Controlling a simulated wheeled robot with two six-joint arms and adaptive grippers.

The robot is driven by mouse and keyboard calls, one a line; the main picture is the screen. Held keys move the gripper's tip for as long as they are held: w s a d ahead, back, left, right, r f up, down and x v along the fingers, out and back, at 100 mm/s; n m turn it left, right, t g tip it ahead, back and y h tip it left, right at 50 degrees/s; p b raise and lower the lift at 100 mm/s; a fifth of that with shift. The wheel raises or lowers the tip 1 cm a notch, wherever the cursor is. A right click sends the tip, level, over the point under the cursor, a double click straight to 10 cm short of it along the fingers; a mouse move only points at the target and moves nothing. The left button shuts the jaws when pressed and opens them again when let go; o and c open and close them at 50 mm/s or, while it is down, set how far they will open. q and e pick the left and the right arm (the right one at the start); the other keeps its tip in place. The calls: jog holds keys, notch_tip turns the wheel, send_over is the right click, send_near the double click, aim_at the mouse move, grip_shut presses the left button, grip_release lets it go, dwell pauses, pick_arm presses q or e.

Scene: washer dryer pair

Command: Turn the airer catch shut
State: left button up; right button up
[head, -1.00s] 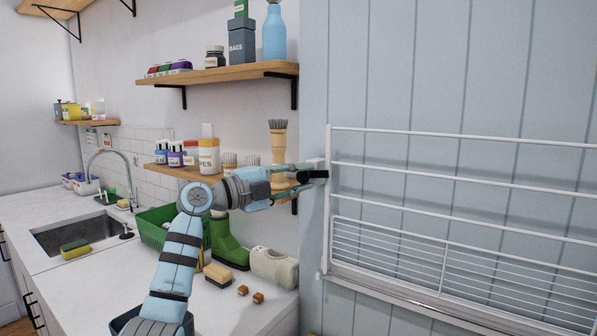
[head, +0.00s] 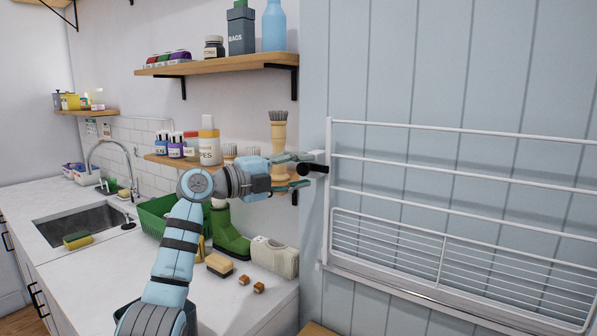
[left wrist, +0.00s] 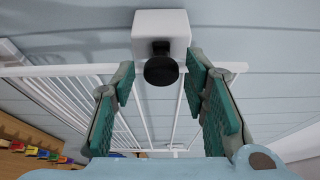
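The white wire airer (head: 433,207) lies against the blue panelled wall. Its catch is a black knob (head: 316,169) on a white block (head: 318,156) at the airer's upper left edge. My left gripper (head: 309,170) is open at the catch, with one finger above the knob and one below. In the left wrist view the round black knob (left wrist: 161,70) sticks out from the white block (left wrist: 161,32) between the green finger pads, with a gap on each side. My right gripper is not in view.
Wooden shelves with bottles and brushes (head: 278,130) stand close behind my left arm. Below are a green boot (head: 230,240), a green crate (head: 158,217), a scrubbing brush (head: 219,265) and a pale bottle (head: 274,256) on the counter (head: 225,292).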

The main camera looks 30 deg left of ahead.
pick_arm(q)
jog(key=shift+s+a, duration=0.15)
jog(key=v, duration=1.1)
jog(key=shift+s+a, duration=0.15)
jog(key=shift+s, duration=0.15)
